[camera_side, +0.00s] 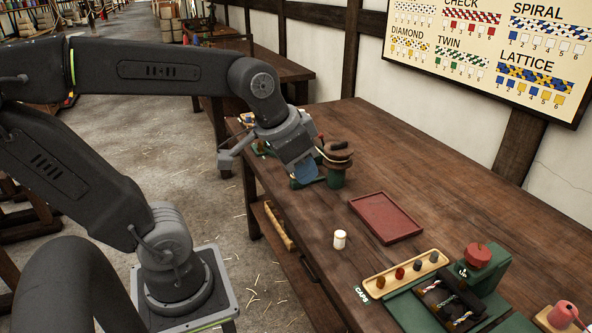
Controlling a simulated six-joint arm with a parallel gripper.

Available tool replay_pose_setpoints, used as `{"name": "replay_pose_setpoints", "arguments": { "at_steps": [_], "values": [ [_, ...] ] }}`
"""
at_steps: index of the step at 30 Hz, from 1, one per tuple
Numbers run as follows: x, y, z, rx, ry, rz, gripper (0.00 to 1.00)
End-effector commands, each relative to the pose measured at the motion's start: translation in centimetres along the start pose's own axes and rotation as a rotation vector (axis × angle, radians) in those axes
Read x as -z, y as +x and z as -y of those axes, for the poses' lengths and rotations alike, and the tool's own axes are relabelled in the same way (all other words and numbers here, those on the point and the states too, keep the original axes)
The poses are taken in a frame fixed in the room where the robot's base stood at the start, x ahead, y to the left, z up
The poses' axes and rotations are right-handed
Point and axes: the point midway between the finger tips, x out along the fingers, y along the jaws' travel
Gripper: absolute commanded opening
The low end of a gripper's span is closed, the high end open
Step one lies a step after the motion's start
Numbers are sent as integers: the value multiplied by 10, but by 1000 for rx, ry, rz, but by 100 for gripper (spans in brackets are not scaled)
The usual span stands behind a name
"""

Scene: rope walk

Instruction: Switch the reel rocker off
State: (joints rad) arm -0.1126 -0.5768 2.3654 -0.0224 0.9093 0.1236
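My gripper (305,170) is over the far left part of the workbench, tilted down beside a green stand (336,176) with a brown rounded top. It is seen from behind, and I cannot tell whether its fingers are open or shut. Green parts on the bench lie partly hidden behind it. I cannot make out the reel rocker for sure. A green machine (490,268) with a red knob (477,255) stands at the lower right, with several dark and patterned braided pieces in front of it.
A red tray (386,218) lies mid-bench. A white jar (339,239) stands near the front edge. A wooden tray (378,290) holds several small caps, beside a "CAPS" label. A pinkish-red object (563,313) is at the lower right. The back right of the bench (440,185) is clear.

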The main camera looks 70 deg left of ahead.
Motion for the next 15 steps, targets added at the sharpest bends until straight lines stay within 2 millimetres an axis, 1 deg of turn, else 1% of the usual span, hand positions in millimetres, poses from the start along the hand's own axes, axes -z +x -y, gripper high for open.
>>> {"name": "replay_pose_setpoints", "arguments": {
  "at_steps": [1, 3, 5, 7, 11, 12, 14, 15],
  "values": [
    [15, 5, 12, 9, -7, 23, 19],
    [35, 12, 29, 18, -4, 47, 12],
    [50, 19, 45, 24, -2, 67, 6],
    [67, 28, 65, 28, 0, 89, 0],
    [92, 49, 109, 32, 2, 127, 0],
    [98, 56, 124, 31, 2, 138, 0],
    [106, 67, 146, 29, 2, 154, 0],
    [110, 75, 162, 27, 1, 165, 0]
  ]
}}
